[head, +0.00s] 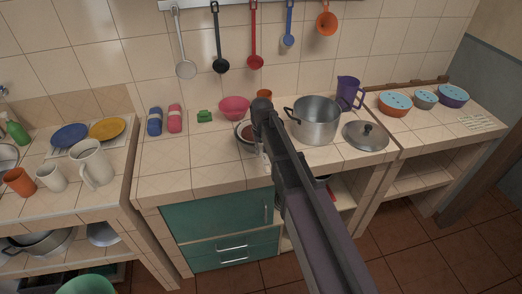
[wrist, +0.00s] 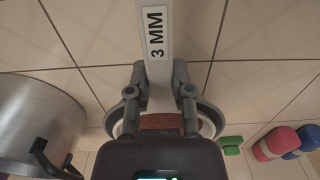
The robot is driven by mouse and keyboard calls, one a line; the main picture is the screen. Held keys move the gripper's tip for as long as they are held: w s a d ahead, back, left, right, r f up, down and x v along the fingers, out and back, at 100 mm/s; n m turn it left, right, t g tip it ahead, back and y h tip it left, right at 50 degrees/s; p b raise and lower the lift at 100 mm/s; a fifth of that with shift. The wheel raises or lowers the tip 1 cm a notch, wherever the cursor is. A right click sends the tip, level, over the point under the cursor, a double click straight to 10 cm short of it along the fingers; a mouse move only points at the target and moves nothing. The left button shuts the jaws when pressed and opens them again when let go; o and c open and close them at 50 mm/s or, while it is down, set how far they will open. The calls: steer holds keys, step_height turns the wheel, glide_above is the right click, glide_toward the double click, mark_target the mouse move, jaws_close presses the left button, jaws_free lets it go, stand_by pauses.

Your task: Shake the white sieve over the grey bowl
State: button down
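The white sieve's flat handle (wrist: 155,12), labelled "3 MM", runs from the top of the wrist view down between my fingers. My gripper (wrist: 161,80) is shut on this handle, with a fingertip against each side. The sieve's round end lies beyond and is partly hidden by my gripper; reddish-brown matter shows there. In the head view, the grey bowl (head: 238,129) stands on the middle counter with the sieve's brown contents (head: 248,133) at its opening. My arm covers its right side. I cannot tell whether the sieve touches the bowl.
A metal pot (head: 316,124) stands close right of the bowl, with a lid (head: 366,136) beside it. A pink bowl (head: 234,107), an orange cup (head: 264,93) and a green block (head: 205,116) are behind and left. Front left counter is clear.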

steer(key=c, duration=1.2)
jaws_free()
jaws_close()
steer(key=shift+r, duration=0.1)
steer(key=shift+r+p, duration=2.55)
steer(key=shift+p, duration=0.1)
steer(key=shift+f, duration=0.25)
steer(key=shift+w+d, duration=0.25)
steer(key=shift+d, duration=0.55)
